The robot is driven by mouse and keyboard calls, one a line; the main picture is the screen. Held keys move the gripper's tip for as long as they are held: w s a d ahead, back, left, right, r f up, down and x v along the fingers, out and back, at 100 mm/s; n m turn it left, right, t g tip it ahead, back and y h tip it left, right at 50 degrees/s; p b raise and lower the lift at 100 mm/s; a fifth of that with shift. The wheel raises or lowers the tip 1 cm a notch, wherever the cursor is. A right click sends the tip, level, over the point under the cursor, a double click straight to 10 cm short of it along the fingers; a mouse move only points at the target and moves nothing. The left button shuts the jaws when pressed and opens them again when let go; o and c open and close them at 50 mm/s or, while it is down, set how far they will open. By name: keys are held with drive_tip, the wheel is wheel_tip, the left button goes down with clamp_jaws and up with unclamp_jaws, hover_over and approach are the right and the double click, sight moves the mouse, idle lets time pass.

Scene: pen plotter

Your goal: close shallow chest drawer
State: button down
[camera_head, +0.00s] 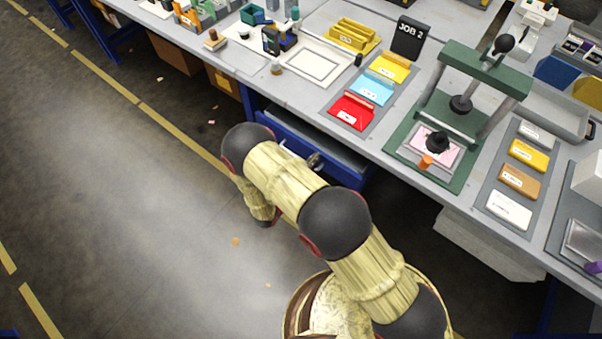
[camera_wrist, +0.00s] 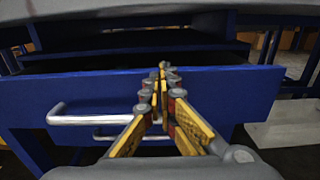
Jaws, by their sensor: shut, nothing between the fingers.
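The shallow chest drawer stands pulled out from under the workbench, its grey inside (camera_head: 325,147) showing in the head view. In the wrist view its wide blue front (camera_wrist: 240,95) faces me, with a silver bar handle (camera_wrist: 85,119) at left of centre. My gripper (camera_wrist: 163,70) is shut and empty. My own arm hides much of the drawer front in the head view.
A second bar handle (camera_wrist: 115,137) shows lower down in the wrist view. The grey benchtop (camera_head: 300,94) overhangs the drawer and carries coloured card packs and a green press (camera_head: 470,68). A pale box (camera_head: 485,245) stands under the bench at right. The floor at left is mostly clear.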

drive_tip(key=x, duration=0.8)
drive_tip(key=p+v, duration=0.2)
drive_tip(key=v, duration=1.2)
